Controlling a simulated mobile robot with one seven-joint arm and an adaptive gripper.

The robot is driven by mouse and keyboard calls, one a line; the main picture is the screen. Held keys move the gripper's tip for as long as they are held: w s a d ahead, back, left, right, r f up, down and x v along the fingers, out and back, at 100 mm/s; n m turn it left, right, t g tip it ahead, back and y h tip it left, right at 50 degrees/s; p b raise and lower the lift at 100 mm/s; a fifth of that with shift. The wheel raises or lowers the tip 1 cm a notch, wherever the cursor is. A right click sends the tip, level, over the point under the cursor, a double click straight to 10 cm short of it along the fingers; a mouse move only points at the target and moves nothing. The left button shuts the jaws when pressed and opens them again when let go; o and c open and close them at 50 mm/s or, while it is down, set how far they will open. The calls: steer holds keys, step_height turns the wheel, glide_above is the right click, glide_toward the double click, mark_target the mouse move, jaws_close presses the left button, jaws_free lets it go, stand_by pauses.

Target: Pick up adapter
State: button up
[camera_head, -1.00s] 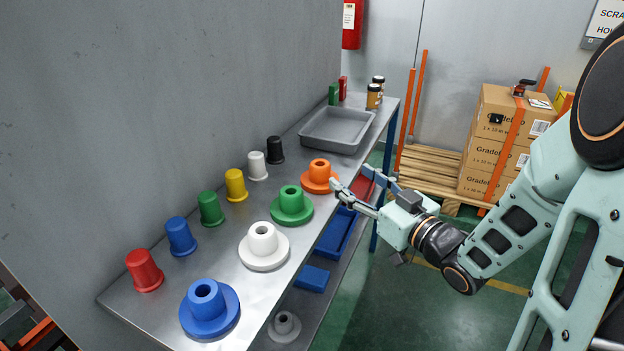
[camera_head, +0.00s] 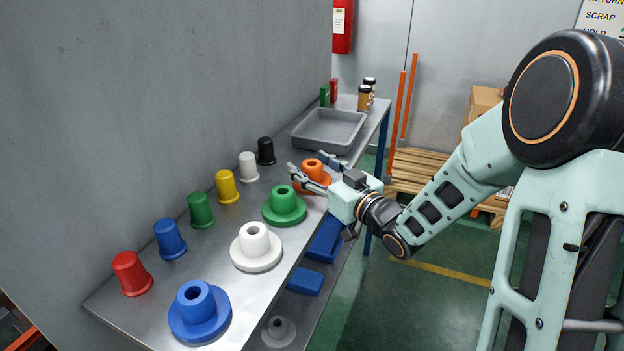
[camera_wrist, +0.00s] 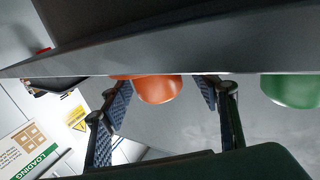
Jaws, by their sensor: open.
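The orange flanged adapter (camera_head: 312,167) stands upright near the front edge of the metal bench, and its knob also shows in the wrist view (camera_wrist: 157,90). My gripper (camera_head: 306,162) is open at the orange adapter, with one finger on each side of it. In the wrist view the orange knob lies between the two fingers, with gaps at both sides. Flanged adapters in green (camera_head: 284,200), white (camera_head: 254,240) and blue (camera_head: 196,301) stand in a row toward the near end.
A row of tapered cups, from red (camera_head: 131,272) to black (camera_head: 265,151), stands along the wall side. A grey tray (camera_head: 328,146) lies beyond the orange adapter, with jars (camera_head: 364,98) behind it. Blue bins (camera_head: 325,238) sit on the lower shelf.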

steer(key=c, duration=1.3)
steer(key=shift+c, duration=0.2)
